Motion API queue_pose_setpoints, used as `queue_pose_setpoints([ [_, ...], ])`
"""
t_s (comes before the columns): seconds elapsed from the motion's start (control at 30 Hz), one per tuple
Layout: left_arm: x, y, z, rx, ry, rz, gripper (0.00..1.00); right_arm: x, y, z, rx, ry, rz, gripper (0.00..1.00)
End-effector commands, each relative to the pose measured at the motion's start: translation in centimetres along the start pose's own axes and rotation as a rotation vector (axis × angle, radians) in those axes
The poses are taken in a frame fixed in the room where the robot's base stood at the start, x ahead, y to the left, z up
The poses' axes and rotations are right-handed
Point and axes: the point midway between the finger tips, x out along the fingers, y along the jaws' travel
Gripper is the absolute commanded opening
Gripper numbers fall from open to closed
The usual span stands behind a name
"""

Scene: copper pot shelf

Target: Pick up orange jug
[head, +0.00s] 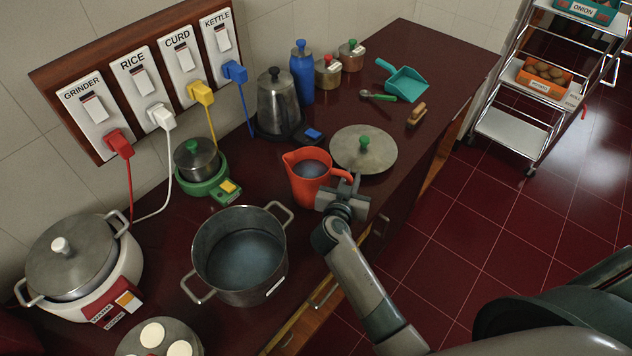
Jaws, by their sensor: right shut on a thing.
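The orange jug (306,190) stands upright on the dark red counter (185,240), with grey-blue inside its open top. Its handle is on the right side. My right gripper (345,187) is at the handle and shut on it; the gripper body partly hides the handle and the jug's lower right side. I cannot tell whether the jug's base touches the counter. My left gripper does not show.
A large steel pot (242,262) stands left of the jug. A round lid (363,150) with a green knob lies behind it to the right. A kettle (279,104), a grinder (199,168) and a rice cooker (75,262) line the wall. The counter's front edge is close to the jug.

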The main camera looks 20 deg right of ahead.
Motion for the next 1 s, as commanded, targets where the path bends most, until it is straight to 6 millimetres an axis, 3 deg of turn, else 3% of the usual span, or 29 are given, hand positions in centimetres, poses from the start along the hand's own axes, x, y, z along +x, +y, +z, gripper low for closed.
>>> queue_pose_setpoints([
  [1.0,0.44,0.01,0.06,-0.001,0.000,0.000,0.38,-0.22,-0.10,-1.10,0.007,0.006,-0.001,0.00],
])
